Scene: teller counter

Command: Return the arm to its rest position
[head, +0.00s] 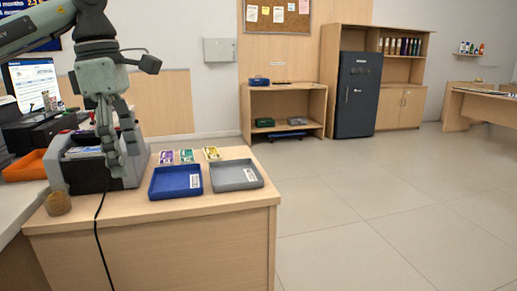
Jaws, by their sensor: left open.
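My left gripper (122,162) hangs fingers down from my left arm at the upper left. It is open, with nothing seen between its fingers. It is in front of a grey and black counting machine (75,175) on the wooden counter and hides part of it. I cannot tell whether the fingers touch the machine. My right gripper is not in view.
A blue tray (175,183) and a grey tray (236,175) stand right of the machine, with several banknote bundles (187,156) behind. An orange tray (25,166), a monitor (34,85) and a round brown object (57,204) are left. A black cable (99,235) hangs down the front.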

